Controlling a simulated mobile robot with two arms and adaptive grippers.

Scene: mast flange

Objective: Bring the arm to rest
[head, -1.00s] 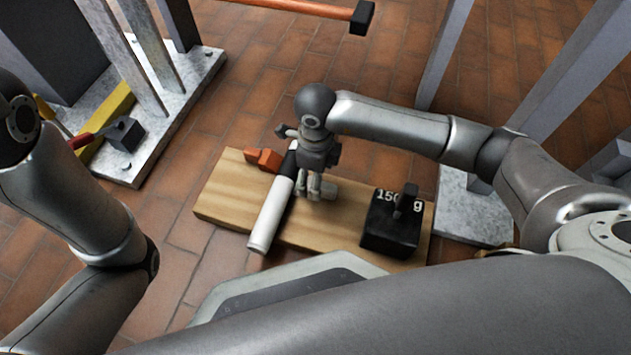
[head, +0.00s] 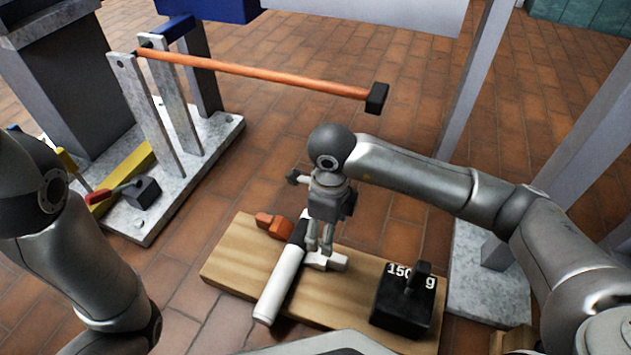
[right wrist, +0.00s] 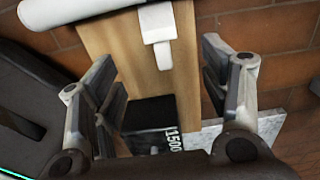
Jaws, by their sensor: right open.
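My right arm comes in from the right in the head view. Its gripper (head: 319,246) points down over the wooden board (head: 225,272), by a small white piece (head: 334,262). In the right wrist view the two fingers of this gripper (right wrist: 158,70) stand wide apart with nothing gripped. The white piece (right wrist: 158,35) shows beyond and between them; the exact height above it is hard to tell. My left arm shows at the left of the head view, but its gripper is out of the picture.
A white cylinder (head: 280,285), an orange piece (head: 273,225) and a black weight (head: 402,305) are on the board. An orange bar (head: 250,71) with a black end extends from a stand with pale posts (head: 143,105). Pale uprights stand at right. Tiled floor lies between.

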